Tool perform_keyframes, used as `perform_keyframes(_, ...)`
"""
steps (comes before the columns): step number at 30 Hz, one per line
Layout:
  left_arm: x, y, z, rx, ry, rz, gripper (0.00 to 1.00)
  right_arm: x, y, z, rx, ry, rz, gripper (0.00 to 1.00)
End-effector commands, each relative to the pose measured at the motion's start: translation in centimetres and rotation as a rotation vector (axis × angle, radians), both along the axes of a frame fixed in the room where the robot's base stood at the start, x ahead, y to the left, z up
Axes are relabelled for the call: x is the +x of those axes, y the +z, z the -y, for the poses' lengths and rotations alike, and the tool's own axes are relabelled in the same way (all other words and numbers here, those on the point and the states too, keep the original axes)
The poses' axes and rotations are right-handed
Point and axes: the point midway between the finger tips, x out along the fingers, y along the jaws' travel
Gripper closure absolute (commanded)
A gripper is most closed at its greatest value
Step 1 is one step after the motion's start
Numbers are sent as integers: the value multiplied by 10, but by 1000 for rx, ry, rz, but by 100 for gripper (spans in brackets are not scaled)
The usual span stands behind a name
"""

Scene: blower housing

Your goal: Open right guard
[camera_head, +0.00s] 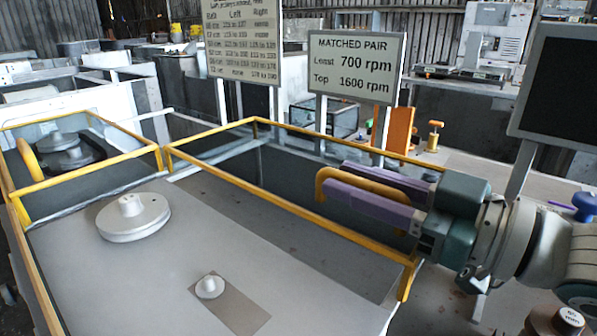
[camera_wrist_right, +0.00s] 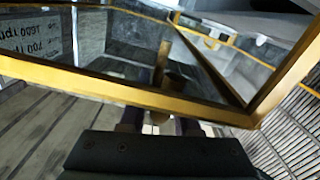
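The right guard (camera_head: 300,208) is a yellow-edged frame with clear panes along the right part of the grey housing. It appears to be down over the housing. Its yellow bow handle (camera_head: 322,182) is at the right side of the frame. My right gripper (camera_head: 352,184) reaches in from the right, its two purple fingers on either side of the handle. I cannot tell whether they press on it. My left gripper is out of view.
A second yellow-framed guard (camera_head: 88,180) with its own handle is at the left. A large round grey knob (camera_head: 133,218) and a small one (camera_head: 210,287) sit on the housing top. Signs (camera_head: 355,68) stand behind it, and a dark screen (camera_head: 562,85) stands at the right.

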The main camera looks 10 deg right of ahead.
Motion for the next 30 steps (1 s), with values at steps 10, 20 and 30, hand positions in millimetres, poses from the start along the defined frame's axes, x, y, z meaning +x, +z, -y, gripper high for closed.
perform_keyframes(10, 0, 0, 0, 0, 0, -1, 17, 0, 0, 0, 1, -1, -2, 53)
perform_keyframes(20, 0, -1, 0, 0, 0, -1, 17, -29, -3, 23, -3, -1, -7, 53)
perform_keyframes(30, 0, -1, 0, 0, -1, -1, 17, -70, -1, 55, -1, -1, -6, 53)
